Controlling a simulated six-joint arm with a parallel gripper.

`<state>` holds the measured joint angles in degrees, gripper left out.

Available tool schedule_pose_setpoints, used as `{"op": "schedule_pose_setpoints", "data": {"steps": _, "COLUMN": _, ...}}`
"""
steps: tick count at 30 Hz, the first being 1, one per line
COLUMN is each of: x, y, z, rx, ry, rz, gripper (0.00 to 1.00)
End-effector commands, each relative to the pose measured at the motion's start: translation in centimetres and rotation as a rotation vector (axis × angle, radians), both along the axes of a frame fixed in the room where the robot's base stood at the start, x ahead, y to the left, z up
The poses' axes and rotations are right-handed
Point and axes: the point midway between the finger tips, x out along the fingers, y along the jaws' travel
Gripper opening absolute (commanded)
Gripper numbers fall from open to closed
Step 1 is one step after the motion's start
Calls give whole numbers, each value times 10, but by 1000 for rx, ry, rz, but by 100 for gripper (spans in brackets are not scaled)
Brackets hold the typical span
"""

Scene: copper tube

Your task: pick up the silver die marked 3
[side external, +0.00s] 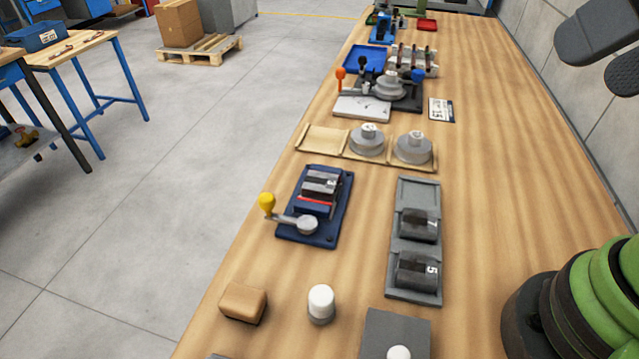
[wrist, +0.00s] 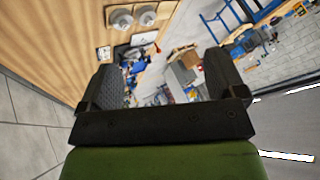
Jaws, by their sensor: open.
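Two round silver dies, a left one (side external: 367,142) and a right one (side external: 413,150), sit in a pale wooden tray (side external: 322,139); the tray's left place is empty. Each has a small raised top with a mark too small to read, so I cannot tell which is the 3. Another round silver piece (side external: 390,88) sits on a dark lever fixture behind them. The two dies also show at the top of the wrist view (wrist: 121,18). My gripper (side external: 600,56) is high at the upper right, open and empty, well away from the dies. Its spread fingers show in the wrist view (wrist: 165,84).
A blue lever fixture (side external: 323,225) with a yellow knob stands in front of the tray. A grey rack (side external: 416,195) holds two dark blocks. A tan block (side external: 243,303) and a white-topped cylinder (side external: 321,303) are nearer. The bench right of the tray is clear.

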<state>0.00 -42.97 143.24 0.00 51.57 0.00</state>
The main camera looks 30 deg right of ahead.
Motion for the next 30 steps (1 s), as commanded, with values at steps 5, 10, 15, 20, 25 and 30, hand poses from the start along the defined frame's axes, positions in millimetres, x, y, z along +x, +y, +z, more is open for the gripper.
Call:
{"op": "schedule_pose_setpoints", "data": {"steps": 5, "x": 0, "y": 0, "z": 0, "rx": 1, "ry": 1, "rz": 0, "gripper": 89}}
{"op": "schedule_pose_setpoints", "data": {"steps": 10, "x": 17, "y": 3, "z": 8, "rx": 16, "ry": 46, "rz": -10, "gripper": 89}}
{"op": "schedule_pose_setpoints", "data": {"steps": 15, "x": 65, "y": 11, "z": 18, "rx": 42, "ry": 161, "rz": -50, "gripper": 89}}
{"op": "schedule_pose_setpoints", "data": {"steps": 20, "x": 119, "y": 26, "z": 11, "rx": 57, "ry": 279, "rz": -106, "gripper": 89}}
{"op": "schedule_pose_setpoints", "data": {"steps": 25, "x": 174, "y": 48, "z": -17, "rx": 54, "ry": 397, "rz": -174, "gripper": 89}}
{"op": "schedule_pose_setpoints", "data": {"steps": 30, "x": 219, "y": 73, "z": -66, "rx": 33, "ry": 505, "rz": -250, "gripper": 89}}
